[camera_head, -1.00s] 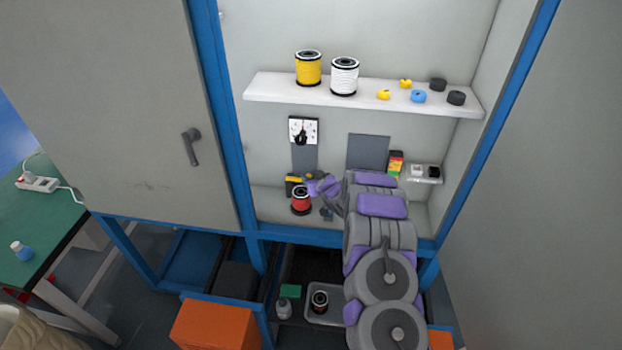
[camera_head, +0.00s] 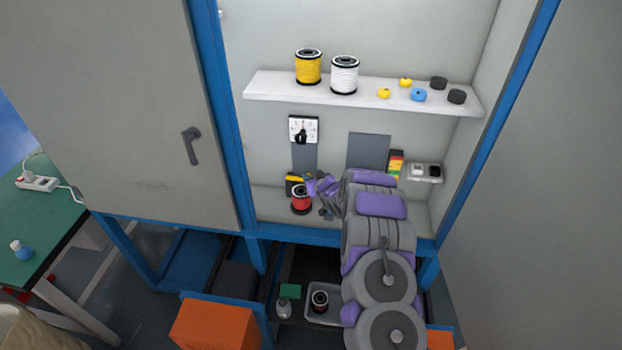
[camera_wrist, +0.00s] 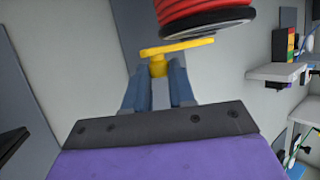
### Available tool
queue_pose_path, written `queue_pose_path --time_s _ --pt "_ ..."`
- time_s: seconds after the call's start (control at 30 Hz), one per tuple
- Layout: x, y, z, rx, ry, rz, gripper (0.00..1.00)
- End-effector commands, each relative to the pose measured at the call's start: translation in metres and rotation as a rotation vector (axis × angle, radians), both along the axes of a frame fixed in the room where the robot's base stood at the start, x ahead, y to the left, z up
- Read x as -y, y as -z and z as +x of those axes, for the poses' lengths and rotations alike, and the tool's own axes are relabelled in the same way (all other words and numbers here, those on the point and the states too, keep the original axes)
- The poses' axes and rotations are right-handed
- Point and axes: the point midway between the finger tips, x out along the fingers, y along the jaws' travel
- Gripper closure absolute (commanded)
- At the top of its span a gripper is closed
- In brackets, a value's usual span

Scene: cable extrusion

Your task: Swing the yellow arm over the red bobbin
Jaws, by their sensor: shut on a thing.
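In the head view my gripper (camera_head: 323,197) is just right of the bobbin. The yellow arm's contact with the bobbin cannot be told.
An upper shelf (camera_head: 270,90) holds a yellow spool (camera_head: 309,69), a white spool (camera_head: 344,77) and several small rings. A dial panel (camera_head: 303,129) is on the back wall. A small side shelf (camera_head: 424,173) with a coloured block stack (camera_head: 396,163) is at right.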

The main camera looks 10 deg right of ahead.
Motion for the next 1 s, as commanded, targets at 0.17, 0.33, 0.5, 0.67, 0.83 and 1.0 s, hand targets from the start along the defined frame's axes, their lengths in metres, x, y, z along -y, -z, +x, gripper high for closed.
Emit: queue_pose_path --time_s 0.17,0.33,0.5,0.67,0.83,1.0 --pt "-0.006 0.001 -0.006 0.0 0.072 0.005 1.0" --pt "-0.014 0.0 -0.014 -0.004 0.179 0.004 1.0" --pt "-0.022 -0.003 -0.022 -0.006 0.302 -0.001 1.0" --pt "-0.03 -0.003 -0.029 -0.008 0.419 -0.005 1.0" --pt "-0.038 -0.004 -0.033 -0.003 0.532 -0.004 1.0" --pt "-0.046 -0.002 -0.036 -0.001 0.625 -0.003 1.0"
